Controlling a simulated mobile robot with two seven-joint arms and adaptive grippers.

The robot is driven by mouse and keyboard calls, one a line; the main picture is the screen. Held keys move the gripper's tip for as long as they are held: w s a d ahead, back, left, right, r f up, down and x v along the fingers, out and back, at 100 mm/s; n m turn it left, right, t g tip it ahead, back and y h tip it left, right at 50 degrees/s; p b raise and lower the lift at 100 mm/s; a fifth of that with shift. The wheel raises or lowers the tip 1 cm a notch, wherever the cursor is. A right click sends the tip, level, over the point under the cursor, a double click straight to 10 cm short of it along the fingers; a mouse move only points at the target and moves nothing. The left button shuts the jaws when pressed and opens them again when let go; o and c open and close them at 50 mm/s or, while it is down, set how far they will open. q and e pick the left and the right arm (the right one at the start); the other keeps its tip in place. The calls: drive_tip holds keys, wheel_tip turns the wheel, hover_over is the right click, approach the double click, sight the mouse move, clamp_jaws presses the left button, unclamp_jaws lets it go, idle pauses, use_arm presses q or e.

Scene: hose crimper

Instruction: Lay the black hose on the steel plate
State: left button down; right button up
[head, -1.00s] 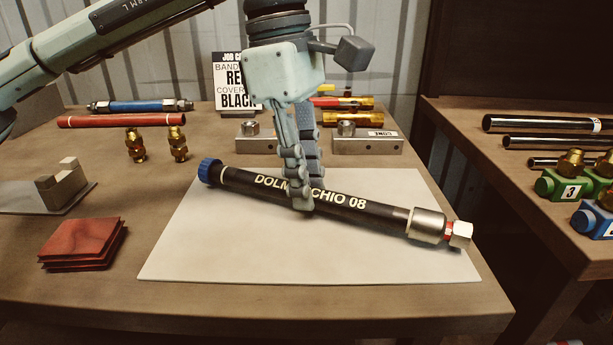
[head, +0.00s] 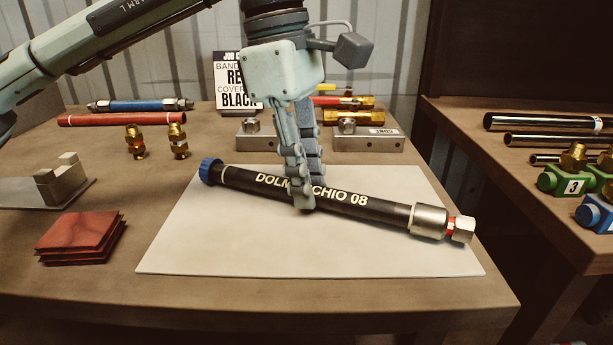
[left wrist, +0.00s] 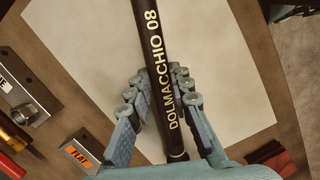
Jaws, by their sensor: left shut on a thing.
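The black hose (head: 341,197), lettered "DOLMACCHIO 08", has a blue cap at its left end and a steel ferrule with a hex nut at its right end. My left gripper (head: 304,200) points down and is shut on the hose near its middle. In the left wrist view the hose (left wrist: 154,60) runs between the two fingers (left wrist: 161,84). The large pale flat plate (head: 230,250) lies on the table directly below the hose. I cannot tell whether the hose touches it. My right gripper is not in view.
Red squares (head: 80,235) are stacked left of the plate, with a grey stand (head: 58,182) behind them. Brass fittings (head: 136,142), a blue hose (head: 140,105) and steel blocks (head: 368,138) stand farther back. A second table (head: 540,220) with dark tubes is at right.

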use_arm(q)
drive_tip(key=shift+s+f, duration=0.3)
drive_tip(key=shift+f, duration=0.6)
drive_tip(key=c, duration=1.4)
unclamp_jaws()
drive_tip(key=shift+w, duration=0.1)
drive_tip(key=shift+o, duration=0.5)
drive_tip(key=shift+w+r, duration=0.15)
drive_tip(key=shift+w, duration=0.05)
